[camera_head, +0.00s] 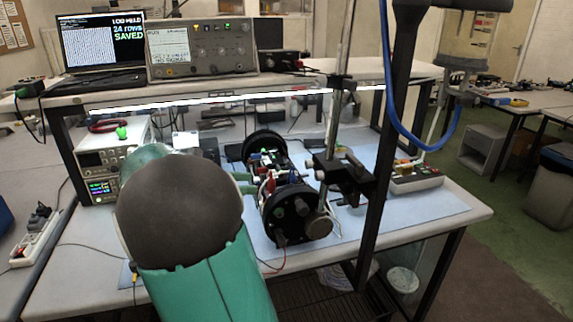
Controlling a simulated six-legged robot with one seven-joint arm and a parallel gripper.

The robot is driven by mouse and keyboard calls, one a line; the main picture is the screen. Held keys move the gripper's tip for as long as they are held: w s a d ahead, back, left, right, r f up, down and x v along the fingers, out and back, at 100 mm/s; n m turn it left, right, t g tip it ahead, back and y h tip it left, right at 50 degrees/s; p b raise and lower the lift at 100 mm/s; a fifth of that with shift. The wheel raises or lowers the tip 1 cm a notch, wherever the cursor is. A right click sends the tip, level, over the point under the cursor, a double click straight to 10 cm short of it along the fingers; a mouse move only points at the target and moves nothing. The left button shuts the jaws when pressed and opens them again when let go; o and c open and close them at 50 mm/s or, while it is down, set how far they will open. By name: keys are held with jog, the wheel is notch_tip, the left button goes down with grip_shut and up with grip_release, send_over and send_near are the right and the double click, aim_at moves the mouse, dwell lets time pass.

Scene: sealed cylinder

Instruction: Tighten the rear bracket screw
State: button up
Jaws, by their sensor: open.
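The cylinder apparatus (290,208) lies on the blue mat of the bench, with black round end flanges and parts with coloured wires between them. A black clamp bracket (342,175) on an upright metal rod stands at its right. I cannot make out which small part is the rear bracket screw. My arm, a green link with a dark rounded joint, fills the lower left foreground, left of the apparatus. It covers part of the bench.
A shelf (300,87) above the bench holds a laptop (100,40) and an oscilloscope (200,48). A bench instrument (100,175) stands at left. A black post (385,150) and blue hose (410,135) cross the right side.

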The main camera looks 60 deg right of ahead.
aim_at(306, 164)
jog(key=s+d, duration=0.3)
jog(key=d, duration=0.1)
jog(key=s+d+g, duration=0.1)
jog(key=s+d, duration=0.2)
jog(key=d, duration=0.1)
jog(key=s+d+r+g+h, duration=0.1)
jog(key=s+d, duration=0.2)
jog(key=d, duration=0.2)
jog(key=shift+n, duration=0.4)
jog(key=shift+a, duration=0.1)
grip_shut()
